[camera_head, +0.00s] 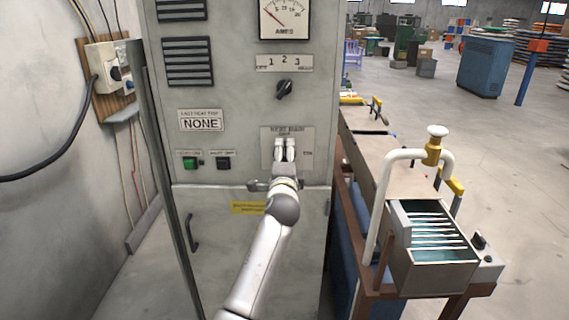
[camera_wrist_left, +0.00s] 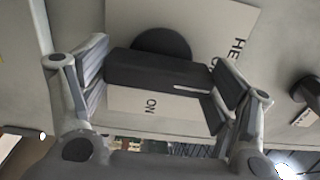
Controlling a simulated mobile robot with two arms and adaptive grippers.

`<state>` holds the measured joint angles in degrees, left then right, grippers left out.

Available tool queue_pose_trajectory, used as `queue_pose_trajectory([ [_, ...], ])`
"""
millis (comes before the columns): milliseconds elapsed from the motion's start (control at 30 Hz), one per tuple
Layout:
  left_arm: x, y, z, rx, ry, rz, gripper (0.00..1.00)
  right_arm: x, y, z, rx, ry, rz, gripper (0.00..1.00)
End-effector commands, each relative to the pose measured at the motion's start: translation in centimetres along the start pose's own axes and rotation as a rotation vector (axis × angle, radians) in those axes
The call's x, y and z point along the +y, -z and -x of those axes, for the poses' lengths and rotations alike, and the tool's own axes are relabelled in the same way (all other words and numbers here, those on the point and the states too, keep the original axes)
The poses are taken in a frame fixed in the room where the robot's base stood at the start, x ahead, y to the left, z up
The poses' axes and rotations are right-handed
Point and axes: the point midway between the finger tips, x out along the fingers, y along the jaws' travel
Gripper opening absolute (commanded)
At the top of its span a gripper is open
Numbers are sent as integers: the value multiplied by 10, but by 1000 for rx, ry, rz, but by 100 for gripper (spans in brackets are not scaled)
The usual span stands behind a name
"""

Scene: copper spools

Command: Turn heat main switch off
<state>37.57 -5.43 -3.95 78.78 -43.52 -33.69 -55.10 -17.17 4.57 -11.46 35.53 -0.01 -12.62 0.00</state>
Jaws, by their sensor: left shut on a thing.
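The heat main switch is a black bar-shaped knob (camera_wrist_left: 150,70) with a white mark near one end. It sits on a pale label plate (camera_head: 300,133) on the grey cabinet (camera_head: 240,60). My left gripper (camera_head: 285,150) is at this plate and hides the knob in the head view. In the left wrist view, the fingers of the left gripper (camera_wrist_left: 160,78) are shut on the two ends of the knob. The word "ON" shows on the plate beside the knob, and part of "HE..." shows at right. My right gripper is in neither view.
Above is a black 1-2-3 selector (camera_head: 284,89) and an ammeter (camera_head: 285,18). A green button (camera_head: 190,163) and a black button (camera_head: 223,163) are left of the gripper. A bench with a pipe (camera_head: 388,190) and an open tank (camera_head: 435,235) stands at right.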

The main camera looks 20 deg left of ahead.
Motion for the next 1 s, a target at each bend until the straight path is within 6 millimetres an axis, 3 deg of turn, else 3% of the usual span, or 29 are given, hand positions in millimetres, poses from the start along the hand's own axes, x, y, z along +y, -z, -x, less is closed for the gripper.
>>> queue_pose_trajectory([
  [600, 3, 0, 0, -1, -6, 44, 58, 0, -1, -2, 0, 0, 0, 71],
  [633, 3, 0, 0, -1, -6, 44, 85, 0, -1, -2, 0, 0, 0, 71],
  [733, 3, 0, 0, -1, -6, 43, 97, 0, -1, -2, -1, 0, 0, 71],
  [1000, 1, 0, 0, -1, -2, 40, 100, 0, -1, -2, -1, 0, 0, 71],
])
